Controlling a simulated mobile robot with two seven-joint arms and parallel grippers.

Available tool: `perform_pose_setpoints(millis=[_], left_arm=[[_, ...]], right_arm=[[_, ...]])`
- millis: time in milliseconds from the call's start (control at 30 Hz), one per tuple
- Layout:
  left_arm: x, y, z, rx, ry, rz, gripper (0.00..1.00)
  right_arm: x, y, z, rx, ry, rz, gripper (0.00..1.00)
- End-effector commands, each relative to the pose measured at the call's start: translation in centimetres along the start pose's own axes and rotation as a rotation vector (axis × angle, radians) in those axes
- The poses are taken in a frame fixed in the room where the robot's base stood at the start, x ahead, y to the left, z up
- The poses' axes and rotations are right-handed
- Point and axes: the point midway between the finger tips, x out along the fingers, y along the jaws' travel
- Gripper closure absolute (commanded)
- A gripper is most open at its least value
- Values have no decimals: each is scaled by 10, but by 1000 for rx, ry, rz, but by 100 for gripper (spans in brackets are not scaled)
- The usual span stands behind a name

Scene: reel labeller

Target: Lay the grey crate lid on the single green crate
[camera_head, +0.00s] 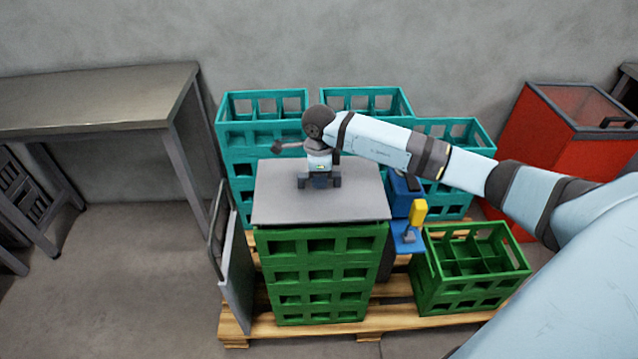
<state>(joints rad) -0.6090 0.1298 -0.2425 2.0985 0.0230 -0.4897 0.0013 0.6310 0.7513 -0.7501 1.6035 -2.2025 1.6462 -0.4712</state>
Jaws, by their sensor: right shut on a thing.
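The flat grey crate lid (283,203) lies level over the top of the tall stack of green crates (318,280). I cannot tell whether it rests on the stack or is held just above it. My right gripper (320,184) points down at the middle of the lid and is shut on it; the fingertips and the grip are partly hidden by the hand. The single green crate (472,268) stands to the right on the pallet, open at the top with empty compartments. My left gripper is not in view.
A wooden pallet (385,318) carries the crates. Teal crates (265,133) stand behind. A blue device with a yellow part (418,212) sits between the stack and single crate. A grey panel cart (237,265) is left, a metal table (95,98) farther left, a red bin (535,135) right.

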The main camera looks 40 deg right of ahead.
Motion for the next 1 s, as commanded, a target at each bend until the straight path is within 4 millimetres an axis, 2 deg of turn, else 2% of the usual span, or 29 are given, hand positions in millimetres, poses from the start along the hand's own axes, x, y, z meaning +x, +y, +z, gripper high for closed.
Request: perform_pose_setpoints(millis=[33,133,500,533,633,867,1000], left_arm=[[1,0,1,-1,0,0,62],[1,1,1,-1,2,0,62],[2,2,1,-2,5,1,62],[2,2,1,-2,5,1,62],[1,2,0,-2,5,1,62],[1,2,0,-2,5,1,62],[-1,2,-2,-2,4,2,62]], right_arm=[[10,1,0,0,0,3,100],[22,1,1,0,-1,2,100],[28,0,0,-1,-1,0,100],[28,0,0,-1,-1,1,75],[27,0,0,-1,-1,1,52],[27,0,0,-1,-1,1,52],[21,0,0,-1,-1,0,52]])
